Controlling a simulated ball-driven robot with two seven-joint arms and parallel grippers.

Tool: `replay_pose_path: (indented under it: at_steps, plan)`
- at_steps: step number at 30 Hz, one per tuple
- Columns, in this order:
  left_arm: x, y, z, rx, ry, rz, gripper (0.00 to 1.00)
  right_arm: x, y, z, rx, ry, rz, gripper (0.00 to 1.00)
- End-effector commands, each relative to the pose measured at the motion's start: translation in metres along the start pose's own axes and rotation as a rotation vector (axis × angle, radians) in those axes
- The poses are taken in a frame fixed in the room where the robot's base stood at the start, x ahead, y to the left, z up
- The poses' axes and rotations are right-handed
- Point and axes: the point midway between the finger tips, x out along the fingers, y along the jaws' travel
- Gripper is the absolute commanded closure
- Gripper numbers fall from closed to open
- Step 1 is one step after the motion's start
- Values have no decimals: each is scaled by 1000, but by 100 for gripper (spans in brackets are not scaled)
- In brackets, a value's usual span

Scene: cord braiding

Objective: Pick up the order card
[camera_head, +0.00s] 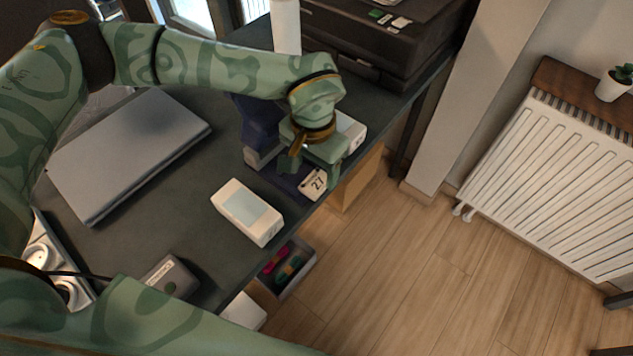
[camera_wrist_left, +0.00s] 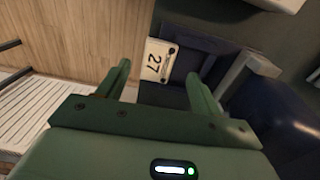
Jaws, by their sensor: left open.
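The order card is a small cream card marked 27 (camera_head: 316,184), on a dark blue holder (camera_head: 284,178) near the table's right edge. It also shows in the left wrist view (camera_wrist_left: 158,62), where one end overlaps the dark blue piece. My left gripper (camera_head: 314,172) is open just above the card. In the left wrist view its two fingers (camera_wrist_left: 158,74) stand apart, with the card seen between and beyond the tips. I cannot tell whether a finger touches it. Part of the holder is hidden by the gripper. My right gripper is not in view.
A white box with a pale blue label (camera_head: 247,212) lies left of the card. A grey laptop (camera_head: 130,152) lies farther left. Another white box (camera_head: 350,131) and a black printer (camera_head: 385,40) are behind. An open bin (camera_head: 287,268) is below the table edge.

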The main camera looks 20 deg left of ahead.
Motion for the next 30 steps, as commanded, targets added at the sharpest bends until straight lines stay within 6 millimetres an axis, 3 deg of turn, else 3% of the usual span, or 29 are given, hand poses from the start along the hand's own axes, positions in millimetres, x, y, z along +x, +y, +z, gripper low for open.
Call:
replay_pose_path:
  at_steps: [1,4,12,17,18,30]
  plan:
    - [15,3,1,1,-8,3,35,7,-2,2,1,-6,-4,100]
    - [32,3,2,0,-8,2,35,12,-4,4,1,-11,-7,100]
    - [35,3,1,1,-2,0,35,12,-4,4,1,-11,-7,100]
    - [35,3,1,1,-2,0,79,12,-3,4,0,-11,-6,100]
    - [35,3,1,1,-2,0,82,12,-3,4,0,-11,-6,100]
    - [31,2,1,0,-2,0,86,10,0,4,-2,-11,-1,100]
